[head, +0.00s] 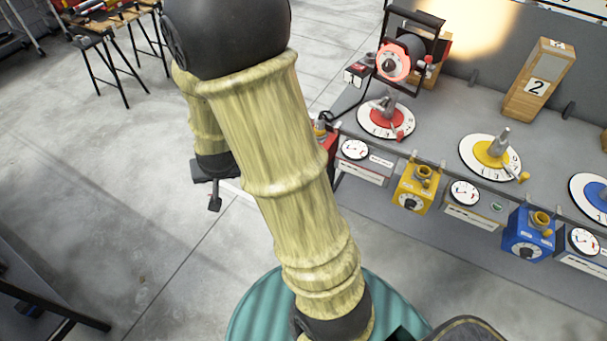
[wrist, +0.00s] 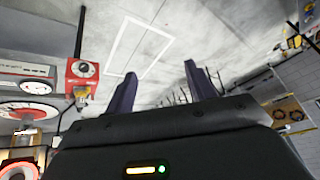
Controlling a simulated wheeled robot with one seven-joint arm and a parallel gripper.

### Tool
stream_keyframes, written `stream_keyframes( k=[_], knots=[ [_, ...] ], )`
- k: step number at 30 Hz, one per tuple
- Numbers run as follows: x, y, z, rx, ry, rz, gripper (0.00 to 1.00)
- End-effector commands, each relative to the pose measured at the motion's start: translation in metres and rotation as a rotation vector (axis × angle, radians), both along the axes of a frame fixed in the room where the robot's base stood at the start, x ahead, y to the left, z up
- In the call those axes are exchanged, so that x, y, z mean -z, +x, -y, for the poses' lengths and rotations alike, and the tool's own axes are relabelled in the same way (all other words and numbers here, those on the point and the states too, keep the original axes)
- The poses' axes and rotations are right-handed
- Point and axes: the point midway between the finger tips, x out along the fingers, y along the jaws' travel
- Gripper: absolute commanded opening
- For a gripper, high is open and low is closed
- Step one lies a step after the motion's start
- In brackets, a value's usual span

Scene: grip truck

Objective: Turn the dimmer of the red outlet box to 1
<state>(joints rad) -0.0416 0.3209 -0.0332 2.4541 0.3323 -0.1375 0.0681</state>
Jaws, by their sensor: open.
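The red outlet box (wrist: 82,72) shows in the wrist view, left of my gripper, with its round dimmer dial (wrist: 84,69) facing the camera and a yellow fitting below it. The dial's setting is too small to read. In the head view only a sliver of the red box (head: 331,140) shows past my arm. My gripper (wrist: 159,84) is open, with two dark fingers apart and nothing between them. It is apart from the box. In the head view my arm hides much of the area near the box.
A grey bench carries a red dial plate (head: 386,120), a yellow dial plate (head: 476,152) and a lit red lamp (head: 392,64). Yellow (head: 410,200) and blue (head: 527,243) outlet boxes hang along its front edge.

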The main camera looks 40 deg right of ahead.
Motion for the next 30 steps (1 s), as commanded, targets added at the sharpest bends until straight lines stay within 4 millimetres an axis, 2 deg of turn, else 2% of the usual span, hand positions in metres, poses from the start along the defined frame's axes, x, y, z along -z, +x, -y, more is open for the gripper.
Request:
stream_keyframes(
  k=[1, 6, 9, 14, 18, 21, 24, 30],
  knots=[
    [0.038, 0.014, 0.006, 0.064, -0.006, 0.031, 0.55],
    [0.109, 0.053, 0.04, 0.293, -0.073, 0.168, 0.55],
    [0.149, 0.066, 0.064, 0.417, -0.142, 0.249, 0.55],
    [0.21, 0.07, 0.105, 0.593, -0.304, 0.379, 0.55],
    [0.256, 0.058, 0.137, 0.71, -0.486, 0.496, 0.55],
    [0.282, 0.044, 0.154, 0.764, -0.632, 0.579, 0.55],
    [0.297, 0.03, 0.164, 0.792, -0.76, 0.65, 0.55],
    [0.301, 0.018, 0.17, 0.807, -0.875, 0.715, 0.55]
  ],
)
